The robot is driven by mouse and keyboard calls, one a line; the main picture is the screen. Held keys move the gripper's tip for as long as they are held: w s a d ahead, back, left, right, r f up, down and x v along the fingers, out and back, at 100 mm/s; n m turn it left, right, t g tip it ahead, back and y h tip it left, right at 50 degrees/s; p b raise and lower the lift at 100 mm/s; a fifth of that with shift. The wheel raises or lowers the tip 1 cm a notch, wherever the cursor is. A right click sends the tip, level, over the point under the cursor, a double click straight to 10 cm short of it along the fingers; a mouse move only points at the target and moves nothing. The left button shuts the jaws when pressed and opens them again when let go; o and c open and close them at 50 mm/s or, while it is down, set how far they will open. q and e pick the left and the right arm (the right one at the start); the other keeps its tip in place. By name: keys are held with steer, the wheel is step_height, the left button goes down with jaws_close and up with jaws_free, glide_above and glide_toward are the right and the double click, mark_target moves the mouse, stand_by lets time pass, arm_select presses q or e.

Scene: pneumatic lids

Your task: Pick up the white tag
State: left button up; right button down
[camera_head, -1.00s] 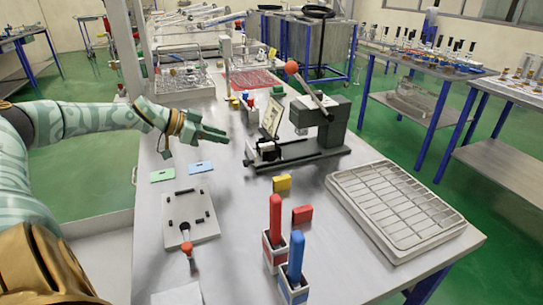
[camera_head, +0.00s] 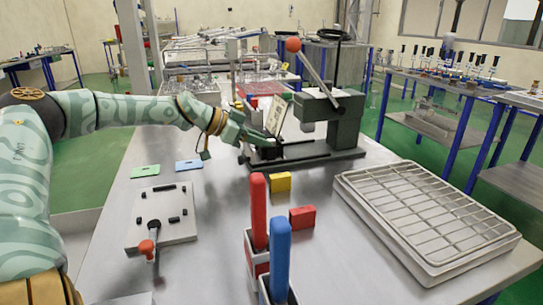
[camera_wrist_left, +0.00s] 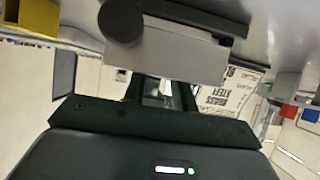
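My left gripper (camera_head: 258,139) reaches from the left to the front end of the dark press (camera_head: 332,128). In the left wrist view its two dark fingers (camera_wrist_left: 161,92) stand apart with a gap between them. A pale flat piece (camera_wrist_left: 183,54), which may be the white tag, lies just beyond the fingertips beside a dark round part of the press. I cannot tell whether the fingers touch it. In the head view the gripper hides this spot. My right gripper is not in view.
A printed card (camera_head: 278,115) leans behind my left gripper. Green (camera_head: 145,171) and blue (camera_head: 189,164) tags lie flat on the table. A yellow block (camera_head: 280,181), a red block (camera_head: 302,217), upright red and blue handles, and a wire-grid tray (camera_head: 375,228) stand nearer.

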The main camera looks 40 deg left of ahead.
arm_select(q)
steer(key=shift+r, duration=0.15)
jaws_close()
steer(key=shift+s, duration=0.1)
